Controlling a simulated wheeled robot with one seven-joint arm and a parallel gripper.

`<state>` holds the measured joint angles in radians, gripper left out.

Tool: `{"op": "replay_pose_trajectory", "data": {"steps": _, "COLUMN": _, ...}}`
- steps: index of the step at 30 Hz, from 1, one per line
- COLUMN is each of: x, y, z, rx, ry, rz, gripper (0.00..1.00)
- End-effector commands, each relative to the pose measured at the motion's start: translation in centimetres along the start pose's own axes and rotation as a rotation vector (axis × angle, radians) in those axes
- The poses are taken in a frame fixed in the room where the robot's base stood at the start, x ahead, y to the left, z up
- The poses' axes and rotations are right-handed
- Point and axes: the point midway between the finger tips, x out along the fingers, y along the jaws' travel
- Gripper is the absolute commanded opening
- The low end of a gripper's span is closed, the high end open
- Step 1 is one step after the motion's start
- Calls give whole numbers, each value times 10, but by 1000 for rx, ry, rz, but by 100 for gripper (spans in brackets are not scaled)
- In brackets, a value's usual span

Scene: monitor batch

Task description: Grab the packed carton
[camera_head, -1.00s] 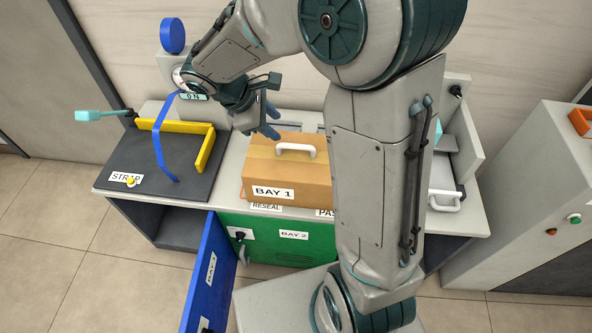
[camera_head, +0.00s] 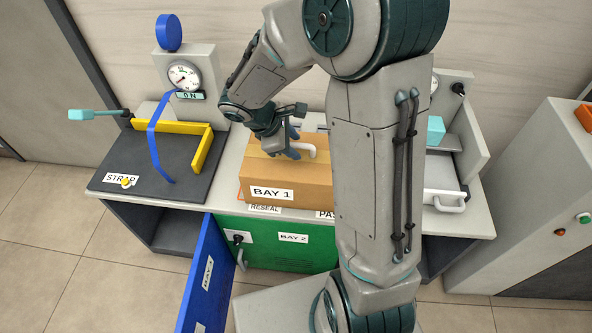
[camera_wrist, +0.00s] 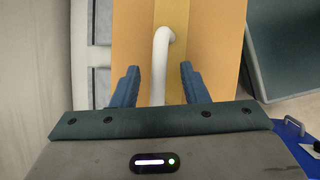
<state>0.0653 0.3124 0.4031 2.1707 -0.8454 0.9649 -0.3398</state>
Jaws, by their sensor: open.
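The carton (camera_head: 287,182) is a brown closed box labelled BAY 1, standing upright on the counter with a white handle (camera_head: 307,150) on its top. In the wrist view the carton (camera_wrist: 212,60) lies below my fingers, with a strip of tape along its top. My gripper (camera_head: 291,146) is over the carton's top at the handle's left end. In the wrist view the two blue fingers of my gripper (camera_wrist: 159,84) are apart, with the white handle (camera_wrist: 160,62) between them. The fingers do not appear to touch the handle.
A strapping station with a yellow corner guide (camera_head: 203,148), a blue strap (camera_head: 156,140) and a dial gauge (camera_head: 184,75) is at the left. A blue door (camera_head: 209,275) stands open below. A green bay door (camera_head: 280,245) is under the carton. A turquoise block (camera_head: 435,130) is at the right.

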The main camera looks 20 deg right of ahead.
Motion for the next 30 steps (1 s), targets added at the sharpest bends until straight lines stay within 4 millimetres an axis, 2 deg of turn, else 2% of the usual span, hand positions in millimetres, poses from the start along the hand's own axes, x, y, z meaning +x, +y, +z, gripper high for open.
{"op": "replay_pose_trajectory", "data": {"steps": 2, "x": -1, "y": 0, "z": 0, "rx": 0, "ry": 0, "rz": 0, "gripper": 40}}
{"op": "replay_pose_trajectory", "data": {"steps": 6, "x": -1, "y": 0, "z": 0, "rx": 0, "ry": 0, "rz": 0, "gripper": 2}}
{"op": "replay_pose_trajectory", "data": {"steps": 7, "x": -1, "y": 0, "z": 0, "rx": 0, "ry": 0, "rz": 0, "gripper": 0}}
{"op": "replay_pose_trajectory", "data": {"steps": 30, "x": 0, "y": -1, "z": 0, "rx": -5, "ry": -3, "rz": -2, "gripper": 0}}
